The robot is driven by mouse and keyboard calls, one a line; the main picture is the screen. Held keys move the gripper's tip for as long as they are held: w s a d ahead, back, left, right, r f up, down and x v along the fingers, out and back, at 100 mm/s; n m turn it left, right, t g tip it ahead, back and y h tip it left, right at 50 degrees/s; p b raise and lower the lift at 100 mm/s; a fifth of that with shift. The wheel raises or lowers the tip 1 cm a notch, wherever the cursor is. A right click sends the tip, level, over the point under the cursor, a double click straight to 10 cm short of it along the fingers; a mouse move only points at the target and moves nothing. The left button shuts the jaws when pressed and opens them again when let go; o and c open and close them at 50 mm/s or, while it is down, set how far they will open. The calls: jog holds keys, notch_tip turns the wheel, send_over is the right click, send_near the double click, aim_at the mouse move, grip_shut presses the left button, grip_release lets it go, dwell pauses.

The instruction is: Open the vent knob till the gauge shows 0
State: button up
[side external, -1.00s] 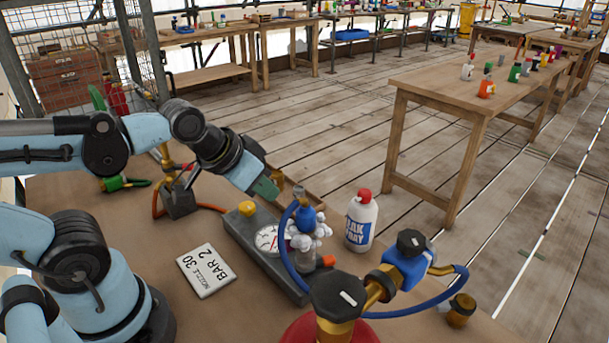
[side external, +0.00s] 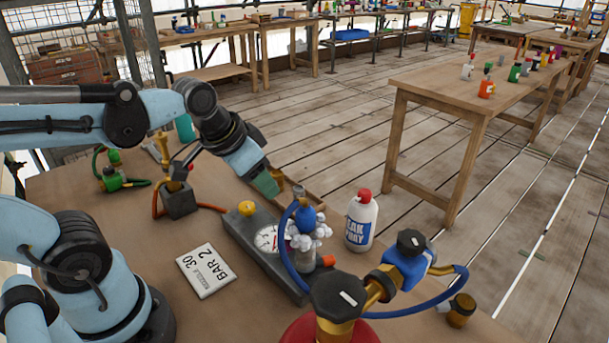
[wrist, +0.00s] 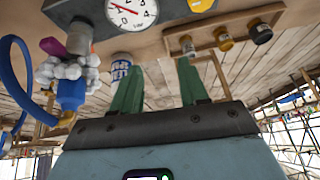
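The gauge (side external: 267,238) is a white dial on a dark grey block (side external: 238,228); it also shows at the top of the wrist view (wrist: 128,12), cut by the frame edge. A red needle is visible, but I cannot read its value for sure. A yellow knob (side external: 247,208), which looks like the vent knob, sits at the block's far left end, and also shows at the top of the wrist view (wrist: 200,4). My gripper (side external: 268,187) hangs beyond the knob, apart from it. Its green fingers are spread and empty in the wrist view (wrist: 157,75).
A sign card (side external: 205,270) lies left.

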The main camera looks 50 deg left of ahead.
aim_at(245, 205)
jog(key=o, duration=0.3)
jog(key=a+r+m+g, duration=0.2)
jog(key=a+g, duration=0.3)
jog(key=a, duration=0.2)
jog(key=shift+w+r, duration=0.15)
jog(key=shift+w, duration=0.15)
jog(key=shift+g, duration=0.3)
jog(key=shift+s+a+f, duration=0.1)
jog(key=shift+a+f, duration=0.05)
jog(key=shift+f, duration=2.85)
jog(key=shift+a+f, duration=0.15)
jog(key=shift+f, duration=2.8)
jog(key=c, duration=1.1)
